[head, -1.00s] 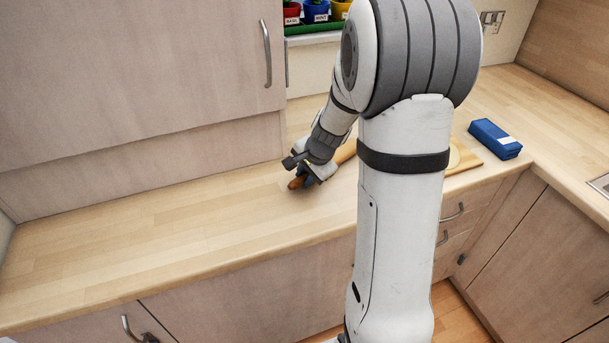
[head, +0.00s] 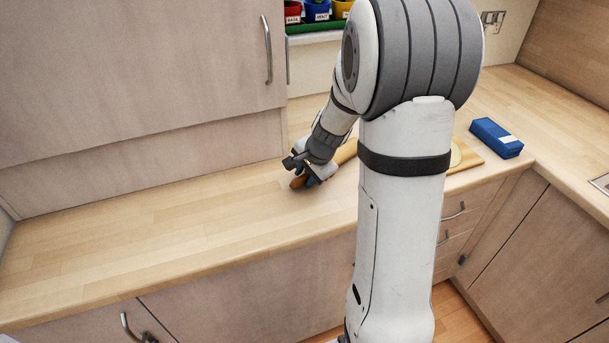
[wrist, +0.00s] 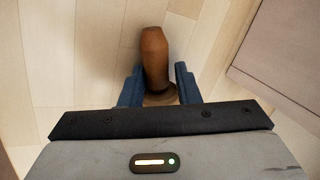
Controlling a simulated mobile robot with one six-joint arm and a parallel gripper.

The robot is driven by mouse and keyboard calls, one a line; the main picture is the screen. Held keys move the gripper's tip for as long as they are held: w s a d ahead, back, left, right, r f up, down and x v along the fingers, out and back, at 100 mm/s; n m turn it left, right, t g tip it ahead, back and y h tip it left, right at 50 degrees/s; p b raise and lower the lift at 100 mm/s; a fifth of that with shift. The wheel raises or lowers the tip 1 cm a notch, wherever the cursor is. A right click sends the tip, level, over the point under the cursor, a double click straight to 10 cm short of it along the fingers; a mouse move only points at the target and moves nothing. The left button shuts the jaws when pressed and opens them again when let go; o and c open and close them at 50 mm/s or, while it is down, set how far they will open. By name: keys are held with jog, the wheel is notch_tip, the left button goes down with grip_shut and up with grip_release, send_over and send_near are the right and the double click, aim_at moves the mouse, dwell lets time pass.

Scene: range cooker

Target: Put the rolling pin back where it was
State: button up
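The rolling pin (head: 345,153) is light wood with a darker brown handle. It lies low along the worktop, slanting up to the right, and part of it is hidden behind my arm. My gripper (head: 312,179) is down at its near-left handle, with the handle end sticking out past the fingers. In the wrist view, the brown handle (wrist: 154,55) runs between the two blue fingers (wrist: 159,85), which sit close against its sides, so the gripper looks shut on it. Whether the pin touches the worktop is hard to tell.
A wooden board (head: 468,158) with a pale round thing on it is partly behind my arm. A blue box (head: 496,138) lies to its right. The worktop (head: 150,245) is clear to the left.

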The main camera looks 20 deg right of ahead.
jog(key=shift+s+f, duration=0.3)
jog(key=shift+f, duration=0.15)
jog(key=shift+w+r+p, duration=0.15)
jog(key=shift+r+p, duration=0.4)
jog(key=shift+p, duration=0.15)
jog(key=v, duration=1.2)
jog(key=s+a+r+n+h, duration=0.1)
jog(key=s+a+n, duration=0.3)
jog(key=s, duration=0.5)
jog(key=s+a+n+g, duration=0.1)
jog(key=s+a+n, duration=0.2)
jog(key=s+n, duration=0.6)
jog(key=shift+s+a+r+h, duration=0.4)
jog(key=shift+s, duration=0.15)
